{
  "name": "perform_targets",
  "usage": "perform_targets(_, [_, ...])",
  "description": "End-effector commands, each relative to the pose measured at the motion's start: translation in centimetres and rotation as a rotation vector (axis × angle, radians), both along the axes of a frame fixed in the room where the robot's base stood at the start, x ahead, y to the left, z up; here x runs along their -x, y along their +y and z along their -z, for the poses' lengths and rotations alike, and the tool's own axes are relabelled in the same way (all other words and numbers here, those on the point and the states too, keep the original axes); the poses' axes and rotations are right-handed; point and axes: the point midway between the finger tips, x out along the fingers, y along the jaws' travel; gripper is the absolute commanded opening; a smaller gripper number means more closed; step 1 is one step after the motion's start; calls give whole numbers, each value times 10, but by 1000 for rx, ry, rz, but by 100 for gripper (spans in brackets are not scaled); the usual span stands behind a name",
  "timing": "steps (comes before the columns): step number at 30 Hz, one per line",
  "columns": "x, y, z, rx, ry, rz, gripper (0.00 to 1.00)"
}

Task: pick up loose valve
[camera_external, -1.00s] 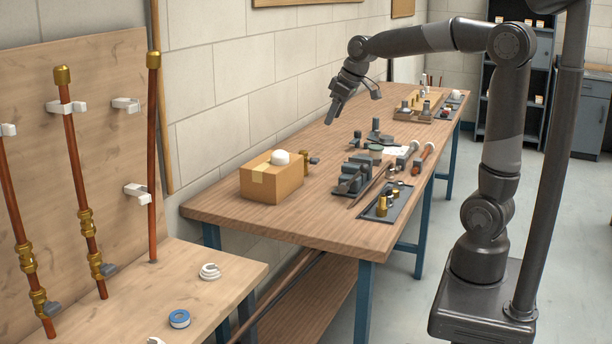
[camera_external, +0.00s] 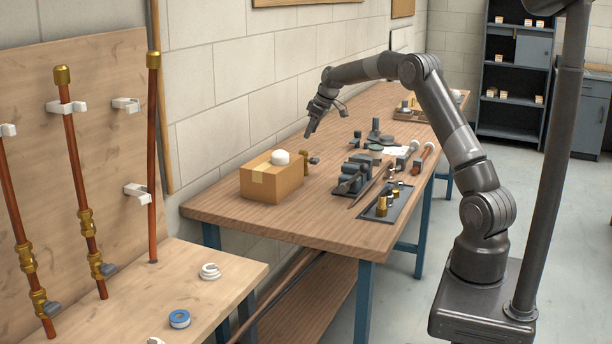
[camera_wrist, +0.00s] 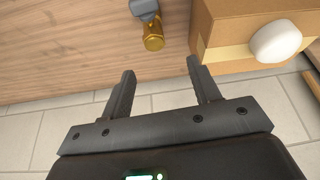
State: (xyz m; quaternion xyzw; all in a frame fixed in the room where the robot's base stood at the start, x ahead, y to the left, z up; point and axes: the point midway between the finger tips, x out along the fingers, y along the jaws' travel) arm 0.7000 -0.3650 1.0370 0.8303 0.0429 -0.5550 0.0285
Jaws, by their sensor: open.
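The loose valve is a small brass body (camera_external: 306,162) with a grey handle (camera_external: 315,160), lying on the workbench just right of the cardboard box. In the wrist view the brass valve (camera_wrist: 153,36) shows near the top centre, ahead of the fingers, with its grey handle (camera_wrist: 144,8) at the top edge. My gripper (camera_external: 309,134) is above the bench, behind and a little above the valve, pointing down. In the wrist view my gripper (camera_wrist: 160,80) has its two fingers wide apart with nothing between them.
The cardboard box (camera_external: 271,182) with a white rounded object (camera_external: 280,157) on top stands close beside the valve; it also shows in the wrist view (camera_wrist: 225,50). A grey vise (camera_external: 353,178) and a dark tray (camera_external: 388,203) of fittings lie to the right. The block wall (camera_external: 235,80) runs behind.

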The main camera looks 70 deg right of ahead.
Motion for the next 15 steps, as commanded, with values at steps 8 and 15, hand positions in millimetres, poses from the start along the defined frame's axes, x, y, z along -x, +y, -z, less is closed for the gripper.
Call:
perform_targets(8, [-11,-1,30,-1,1,-2,56])
perform_targets(15, [-21,-1,55,0,0,0,56])
